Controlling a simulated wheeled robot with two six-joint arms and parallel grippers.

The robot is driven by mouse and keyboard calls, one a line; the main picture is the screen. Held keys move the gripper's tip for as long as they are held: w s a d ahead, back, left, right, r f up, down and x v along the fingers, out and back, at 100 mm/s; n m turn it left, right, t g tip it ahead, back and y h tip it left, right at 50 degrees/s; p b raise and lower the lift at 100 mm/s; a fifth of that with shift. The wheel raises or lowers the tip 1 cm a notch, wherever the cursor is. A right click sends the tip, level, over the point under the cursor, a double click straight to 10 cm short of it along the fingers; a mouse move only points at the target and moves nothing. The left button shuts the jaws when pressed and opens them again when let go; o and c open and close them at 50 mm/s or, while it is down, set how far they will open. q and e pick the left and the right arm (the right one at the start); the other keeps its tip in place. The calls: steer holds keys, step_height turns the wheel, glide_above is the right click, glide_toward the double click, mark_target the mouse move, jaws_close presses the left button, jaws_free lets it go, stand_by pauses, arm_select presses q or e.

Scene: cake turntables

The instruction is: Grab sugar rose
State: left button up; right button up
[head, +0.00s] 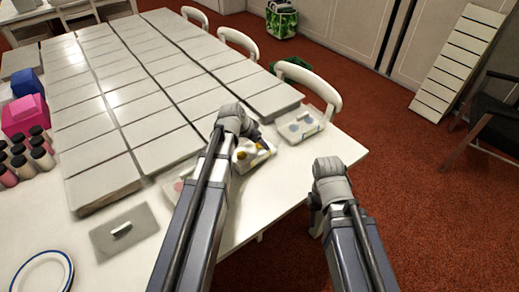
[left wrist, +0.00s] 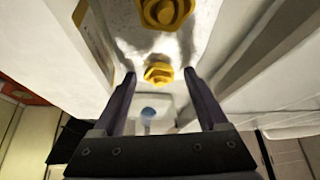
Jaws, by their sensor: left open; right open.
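Yellow sugar roses (head: 241,155) sit in a small clear-sided box (head: 254,160) on the white table in the head view. In the left wrist view, one yellow rose (left wrist: 158,73) lies between the spread fingertips of my left gripper (left wrist: 163,85). A second yellow rose (left wrist: 166,12) is at the top of that view. The left gripper is open; I cannot tell whether either finger touches the rose. In the head view its wrist hides most of it. My right gripper (head: 315,218) is open and points down near the table's right edge, away from the roses.
A clear box with bluish pieces (head: 300,125) stands to the right, and one with pinkish pieces (head: 178,187) is partly behind my left arm. Rows of flat white boxes (head: 150,90) fill the table behind. A grey mat (head: 125,230) and a blue-rimmed plate (head: 42,275) lie left.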

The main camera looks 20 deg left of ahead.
arm_select(q)
steer(key=shift+c, duration=0.5)
jaws_close()
